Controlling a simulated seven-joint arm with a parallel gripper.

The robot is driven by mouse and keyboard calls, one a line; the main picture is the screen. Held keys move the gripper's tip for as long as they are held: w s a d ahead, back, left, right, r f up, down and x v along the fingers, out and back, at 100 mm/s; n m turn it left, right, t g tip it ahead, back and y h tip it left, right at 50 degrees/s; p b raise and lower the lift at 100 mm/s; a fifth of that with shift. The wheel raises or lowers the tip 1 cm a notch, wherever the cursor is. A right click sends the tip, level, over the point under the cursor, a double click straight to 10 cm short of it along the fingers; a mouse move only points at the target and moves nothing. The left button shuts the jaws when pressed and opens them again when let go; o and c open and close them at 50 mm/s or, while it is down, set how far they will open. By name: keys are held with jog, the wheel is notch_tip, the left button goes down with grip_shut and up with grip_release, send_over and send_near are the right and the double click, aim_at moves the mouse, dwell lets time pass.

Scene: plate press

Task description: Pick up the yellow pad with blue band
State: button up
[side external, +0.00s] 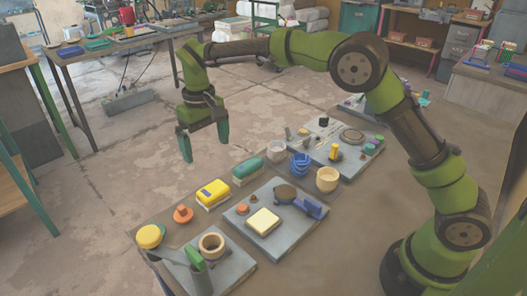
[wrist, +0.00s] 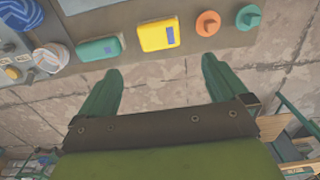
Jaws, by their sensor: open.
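The yellow pad with blue band (side external: 213,191) lies near the far edge of the worktable, on a pale base. In the wrist view the yellow pad (wrist: 157,36) is at the top middle, with a blue patch on its right part. My gripper (side external: 205,152) is open and empty, fingers pointing down, raised above and beyond the pad. In the wrist view the gripper (wrist: 161,66) has its fingertips on either side of the pad's picture position, apart from it, with floor between them.
A green pad (side external: 248,170) and an orange knobbed piece (side external: 183,214) flank the pad. Blue stacked cups (side external: 300,164) stand farther right. The table's far edge is close behind the pad, with open floor beyond.

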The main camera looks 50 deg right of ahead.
send_over(213, 189)
notch_tip(213, 189, down, 10)
jog(key=shift+s+a+r, duration=0.1)
jog(key=shift+s+a, duration=0.05)
jog(key=shift+w+f, duration=0.2)
jog(key=shift+f, duration=2.65)
jog(key=c, duration=0.7)
notch_tip(213, 189, up, 10)
jog(key=shift+r, duration=0.1)
jog(key=o, duration=0.4)
jog(key=c, duration=0.3)
